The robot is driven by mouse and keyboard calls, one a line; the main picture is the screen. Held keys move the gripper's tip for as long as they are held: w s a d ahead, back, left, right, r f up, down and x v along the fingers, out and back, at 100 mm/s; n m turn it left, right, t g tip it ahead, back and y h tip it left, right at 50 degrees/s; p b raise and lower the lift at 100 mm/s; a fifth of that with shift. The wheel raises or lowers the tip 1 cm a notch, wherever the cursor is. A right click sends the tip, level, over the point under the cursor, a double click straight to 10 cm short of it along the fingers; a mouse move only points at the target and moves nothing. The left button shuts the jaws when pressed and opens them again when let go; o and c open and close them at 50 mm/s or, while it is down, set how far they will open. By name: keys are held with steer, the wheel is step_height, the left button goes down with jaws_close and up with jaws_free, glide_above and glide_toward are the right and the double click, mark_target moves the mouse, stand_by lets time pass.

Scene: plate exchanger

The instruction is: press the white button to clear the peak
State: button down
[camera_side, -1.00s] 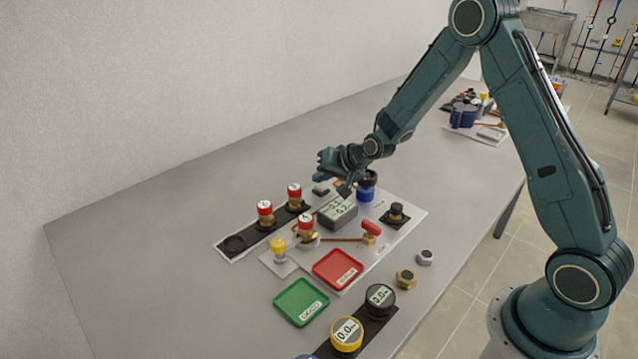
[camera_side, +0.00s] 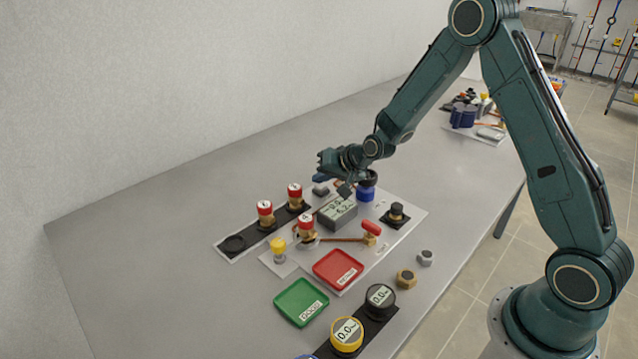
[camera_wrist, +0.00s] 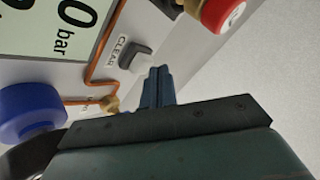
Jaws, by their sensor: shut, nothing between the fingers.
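The button (camera_wrist: 136,57) beside the CLEAR label (camera_wrist: 122,48) shows in the wrist view with a dark grey face and a pale side. In the side view it is a small grey block (camera_side: 321,190) behind the display box. My gripper (camera_wrist: 158,72) is shut and empty, its blue-grey fingertips close beside the button. In the side view my gripper (camera_side: 319,177) hangs just behind and above the button; I cannot tell whether it touches. The display (camera_side: 337,209) has its digits partly cut off in the wrist view, with "0 bar" visible.
A blue knob (camera_side: 365,193) stands right of the display, and red-topped valves (camera_side: 295,196) stand left. A red tray (camera_side: 338,269), a green tray (camera_side: 301,302) and round gauges (camera_side: 380,299) lie nearer the front. The table's left part (camera_side: 150,230) is clear.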

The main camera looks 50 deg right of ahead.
steer(key=shift+s+d+f, duration=0.45)
steer(key=shift+s+f, duration=0.15)
steer(key=shift+s+r, duration=0.2)
steer(key=shift+r, duration=0.15)
steer(key=shift+d+r, duration=0.1)
steer(key=shift+r, duration=1.05)
steer(key=shift+w+r, duration=0.15)
steer(key=shift+r, duration=1.45)
steer(key=shift+a, duration=0.2)
